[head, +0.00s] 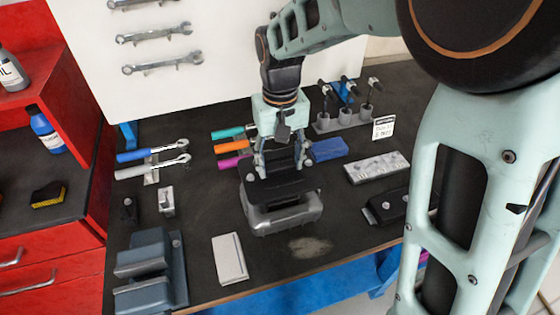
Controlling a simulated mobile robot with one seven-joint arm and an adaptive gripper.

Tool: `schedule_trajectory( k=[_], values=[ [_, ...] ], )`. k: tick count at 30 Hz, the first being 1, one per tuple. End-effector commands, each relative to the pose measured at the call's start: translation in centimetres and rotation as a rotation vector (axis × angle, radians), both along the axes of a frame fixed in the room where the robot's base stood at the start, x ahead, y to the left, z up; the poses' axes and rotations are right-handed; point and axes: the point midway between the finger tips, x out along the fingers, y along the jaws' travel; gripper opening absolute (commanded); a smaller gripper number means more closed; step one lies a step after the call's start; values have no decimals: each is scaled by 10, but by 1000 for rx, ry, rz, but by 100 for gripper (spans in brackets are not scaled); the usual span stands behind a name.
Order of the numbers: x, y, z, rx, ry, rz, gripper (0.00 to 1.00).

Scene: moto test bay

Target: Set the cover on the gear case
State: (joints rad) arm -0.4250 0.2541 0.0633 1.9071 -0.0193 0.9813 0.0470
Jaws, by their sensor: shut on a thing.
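My gripper (283,167) points down near the middle of the workbench and is shut on the dark, flat cover (283,190). The grey, rounded gear case (284,218) stands right below the cover in the picture, near the bench's front edge. The cover hides the top of the case. From this one view I cannot tell whether the cover touches the case or hangs slightly above it.
A blue-grey vise (145,265) and a pale box (229,259) are at the front left. A black part (387,207) and a light metal plate (377,167) lie to the right. Coloured-handled tools, a blue block (328,149) and a small rack (340,118) are behind.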

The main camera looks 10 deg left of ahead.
Motion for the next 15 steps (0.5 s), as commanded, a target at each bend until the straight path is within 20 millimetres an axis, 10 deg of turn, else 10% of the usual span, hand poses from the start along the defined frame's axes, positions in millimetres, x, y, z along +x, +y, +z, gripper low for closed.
schedule_trajectory(
  k=[15],
  values=[
    [0, 0, -44, 0, -1, 0, 14]
  ],
)
